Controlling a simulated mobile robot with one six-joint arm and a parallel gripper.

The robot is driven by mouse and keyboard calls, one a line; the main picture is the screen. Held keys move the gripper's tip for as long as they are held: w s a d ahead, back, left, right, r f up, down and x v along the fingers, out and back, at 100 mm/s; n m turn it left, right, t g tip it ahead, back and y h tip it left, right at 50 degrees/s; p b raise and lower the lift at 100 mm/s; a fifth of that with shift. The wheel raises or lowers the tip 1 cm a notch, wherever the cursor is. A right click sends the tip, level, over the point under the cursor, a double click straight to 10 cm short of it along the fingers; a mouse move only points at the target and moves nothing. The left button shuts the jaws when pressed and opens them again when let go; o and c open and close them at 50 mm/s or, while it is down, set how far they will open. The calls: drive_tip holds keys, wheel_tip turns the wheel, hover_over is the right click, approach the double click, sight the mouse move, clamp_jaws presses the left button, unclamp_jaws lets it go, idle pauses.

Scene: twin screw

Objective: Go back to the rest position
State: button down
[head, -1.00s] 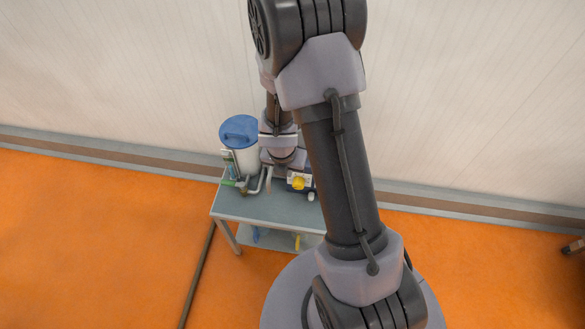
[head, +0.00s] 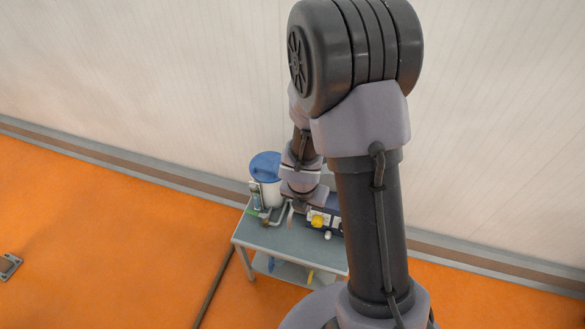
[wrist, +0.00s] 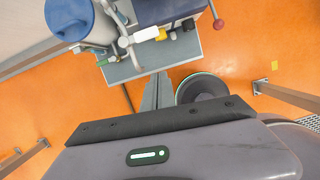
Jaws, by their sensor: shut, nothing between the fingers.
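My gripper (wrist: 158,90) shows in the wrist view as two grey fingers pressed together, with nothing between them. It points toward the front of the small grey table (wrist: 135,68) and appears clear of it. In the head view my forearm and wrist hang over the table (head: 265,238), and the fingertips are hard to make out there. My upper arm covers the table's right side.
A white container with a blue lid (head: 266,167) stands at the table's back left; it also shows in the wrist view (wrist: 75,18). A dark blue machine (wrist: 165,10) with a yellow part (head: 318,221) is beside it. A pale wall stands behind; orange floor is open at left.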

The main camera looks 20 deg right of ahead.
drive_tip(key=s+a+r+m+t+b, duration=0.1)
drive_tip(key=s+r+m+b, duration=0.25)
drive_tip(key=r+m, duration=0.5)
drive_tip(key=s+a+r+m+t+b, duration=0.15)
drive_tip(key=r+m+b, duration=0.3)
drive_tip(key=m, duration=0.65)
drive_tip(key=s+a+r+m+t+y+b, duration=0.1)
drive_tip(key=s+a+r+m+y, duration=0.3)
drive_tip(key=s+a+m, duration=0.5)
drive_tip(key=r+m+b, duration=0.1)
drive_tip(key=m, duration=0.2)
drive_tip(key=shift+s+a+b, duration=0.15)
drive_tip(key=shift+s+b, duration=0.15)
drive_tip(key=shift+b, duration=0.1)
